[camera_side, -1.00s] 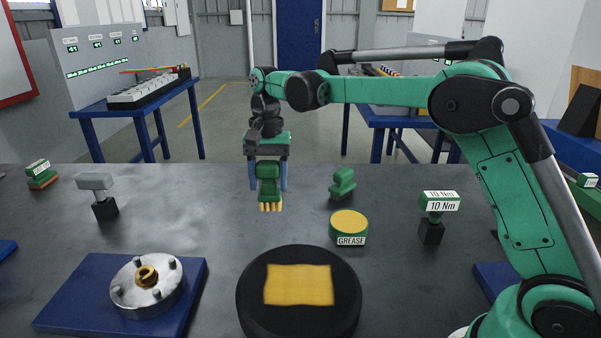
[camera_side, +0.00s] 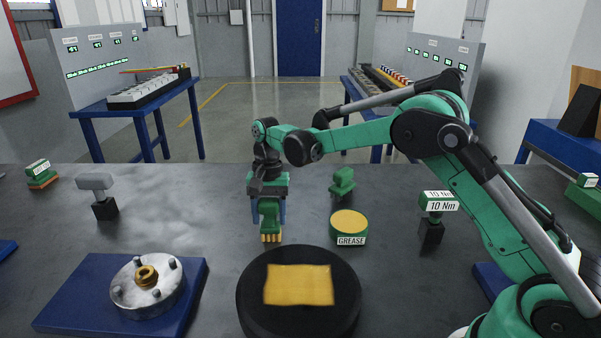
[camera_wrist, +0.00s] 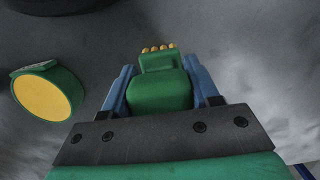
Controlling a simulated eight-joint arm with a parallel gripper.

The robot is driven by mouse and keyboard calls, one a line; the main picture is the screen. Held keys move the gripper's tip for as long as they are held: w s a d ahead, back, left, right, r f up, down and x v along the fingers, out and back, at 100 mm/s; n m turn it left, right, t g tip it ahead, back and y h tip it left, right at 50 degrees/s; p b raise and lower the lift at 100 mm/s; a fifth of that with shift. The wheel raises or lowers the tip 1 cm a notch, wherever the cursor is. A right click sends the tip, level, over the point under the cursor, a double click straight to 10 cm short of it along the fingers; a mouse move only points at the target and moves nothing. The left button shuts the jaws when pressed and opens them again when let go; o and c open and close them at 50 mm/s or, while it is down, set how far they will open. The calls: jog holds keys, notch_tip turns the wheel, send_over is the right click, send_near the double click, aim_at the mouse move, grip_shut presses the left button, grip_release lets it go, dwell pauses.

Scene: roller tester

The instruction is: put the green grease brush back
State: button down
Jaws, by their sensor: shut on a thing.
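The green grease brush (camera_side: 269,210) has a green body and a row of yellow bristles pointing down. My gripper (camera_side: 268,216) is shut on its body, with a blue finger on each side. The brush is upright, left of the grease tin and behind the black round pad; I cannot tell if the bristles touch the table. In the wrist view, the brush (camera_wrist: 160,88) sits between the blue fingers of my gripper (camera_wrist: 160,88), bristles at the far end. The grease tin (camera_side: 350,224), green with a yellow top, also shows in the wrist view (camera_wrist: 45,95).
A black round pad (camera_side: 258,321) with a yellow patch lies in front. A small green block-shaped thing (camera_side: 342,182) stands behind the tin. A metal hub (camera_side: 148,289) sits on a blue plate at left. A 10 Nm tool (camera_side: 433,215) stands right.

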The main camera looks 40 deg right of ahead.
jog(key=shift+f, duration=0.1)
jog(key=shift+c, duration=1.1)
grip_release()
